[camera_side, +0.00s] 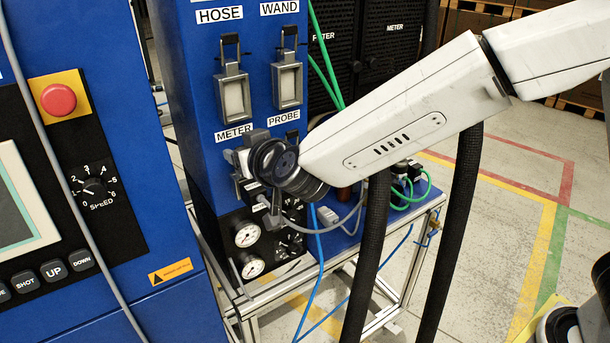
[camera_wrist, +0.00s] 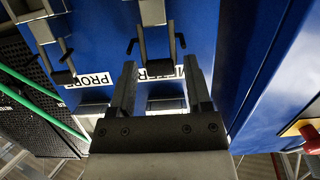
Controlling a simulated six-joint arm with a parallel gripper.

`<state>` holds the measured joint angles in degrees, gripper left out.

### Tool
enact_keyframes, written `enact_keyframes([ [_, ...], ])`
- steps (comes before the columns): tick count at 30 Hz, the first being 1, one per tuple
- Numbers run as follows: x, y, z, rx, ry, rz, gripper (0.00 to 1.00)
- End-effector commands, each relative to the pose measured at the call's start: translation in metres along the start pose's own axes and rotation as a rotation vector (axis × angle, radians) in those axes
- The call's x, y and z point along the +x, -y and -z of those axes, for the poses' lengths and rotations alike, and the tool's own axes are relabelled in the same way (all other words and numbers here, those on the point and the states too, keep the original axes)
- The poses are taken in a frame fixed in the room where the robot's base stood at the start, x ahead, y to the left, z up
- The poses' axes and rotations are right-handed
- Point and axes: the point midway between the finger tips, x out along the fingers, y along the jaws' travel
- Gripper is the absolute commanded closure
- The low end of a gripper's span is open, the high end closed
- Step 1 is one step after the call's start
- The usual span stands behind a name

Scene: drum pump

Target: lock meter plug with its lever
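The blue panel's METER position lies under the METER label (camera_side: 233,133) in the side view. My gripper (camera_side: 242,163) is close in front of it, and my wrist hides much of the socket. A dark plug with a grey cable (camera_side: 272,213) shows just below my wrist; how far it is seated cannot be seen. In the wrist view my gripper (camera_wrist: 160,76) is open, with two dark fingers apart and the METER label partly hidden between them. Dark lever arms (camera_wrist: 180,40) stand just beyond the fingertips, beside a grey block (camera_wrist: 153,13). Contact with the lever cannot be told.
The HOSE socket (camera_side: 233,98) and WAND socket (camera_side: 288,84) sit above, with black levers raised. The PROBE label (camera_side: 283,117) is to the right. Gauges (camera_side: 247,235) are below. Black hoses (camera_side: 375,250) hang in front. A blue control cabinet (camera_side: 130,190) stands at left.

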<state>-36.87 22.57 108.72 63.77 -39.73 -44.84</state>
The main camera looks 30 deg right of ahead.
Motion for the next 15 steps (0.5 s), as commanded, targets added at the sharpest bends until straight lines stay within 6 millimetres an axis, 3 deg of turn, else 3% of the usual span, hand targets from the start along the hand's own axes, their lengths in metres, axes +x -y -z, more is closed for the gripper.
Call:
enact_keyframes([
  [1, -0.0001, 0.0000, -0.0001, 0.000, 0.000, 0.000, 0.56],
  [3, -0.0001, 0.0000, -0.0001, 0.000, 0.000, 0.000, 0.78],
  [4, -0.0001, 0.0000, -0.0001, 0.000, 0.000, 0.000, 0.80],
  [15, -0.0013, -0.0012, -0.0040, -0.005, -0.053, -0.006, 0.80],
])
